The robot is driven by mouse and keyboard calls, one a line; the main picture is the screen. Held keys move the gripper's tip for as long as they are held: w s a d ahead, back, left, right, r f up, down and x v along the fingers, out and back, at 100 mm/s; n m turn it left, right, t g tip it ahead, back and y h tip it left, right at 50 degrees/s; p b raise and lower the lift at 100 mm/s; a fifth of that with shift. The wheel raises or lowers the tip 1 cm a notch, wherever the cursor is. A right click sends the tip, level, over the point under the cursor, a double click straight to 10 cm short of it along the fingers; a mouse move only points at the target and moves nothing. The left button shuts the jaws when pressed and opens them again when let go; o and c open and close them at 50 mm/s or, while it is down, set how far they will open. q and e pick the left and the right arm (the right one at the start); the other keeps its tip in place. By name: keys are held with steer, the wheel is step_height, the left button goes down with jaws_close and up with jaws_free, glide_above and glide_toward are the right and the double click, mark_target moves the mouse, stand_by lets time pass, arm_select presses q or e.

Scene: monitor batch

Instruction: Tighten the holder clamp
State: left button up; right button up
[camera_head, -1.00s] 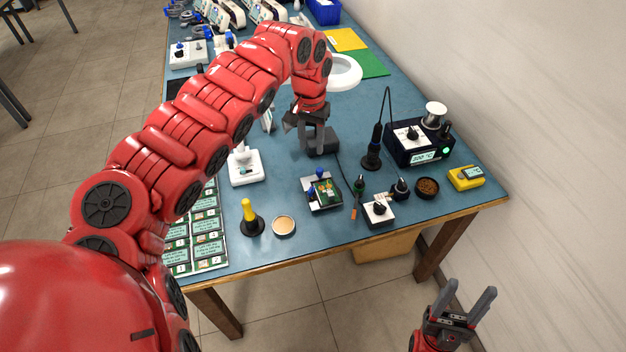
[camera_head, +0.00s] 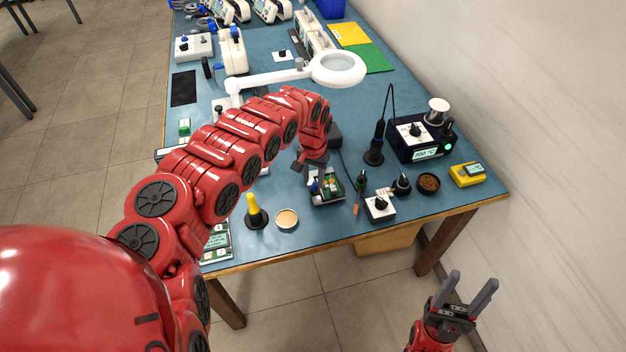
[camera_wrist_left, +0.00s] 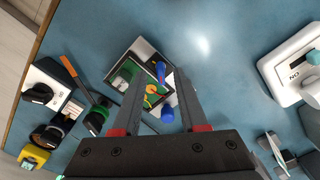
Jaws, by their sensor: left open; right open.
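The holder (camera_head: 328,201) is a small pale-and-dark fixture near the front of the blue bench, with a green circuit board (camera_head: 331,185) in it. It also shows in the left wrist view (camera_wrist_left: 148,50), with a blue lever (camera_wrist_left: 161,72) and a blue knob (camera_wrist_left: 167,114) at its clamp. My left gripper (camera_head: 311,176) is open above the holder. In the wrist view its two fingers (camera_wrist_left: 159,78) stand on either side of the blue parts, with no contact visible. My right gripper (camera_head: 464,296) is open and empty, in front of the bench.
Right of the holder are a screwdriver (camera_head: 359,189), a white switch box (camera_head: 380,208), a soldering station (camera_head: 420,141) and a yellow meter (camera_head: 467,175). A yellow-handled tool (camera_head: 254,211) and a round tin (camera_head: 287,219) stand left. A magnifier lamp (camera_head: 338,68) is behind.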

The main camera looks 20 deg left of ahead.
arm_select(q)
steer(key=shift+f, duration=0.7)
steer(key=shift+c, duration=0.3)
jaws_close()
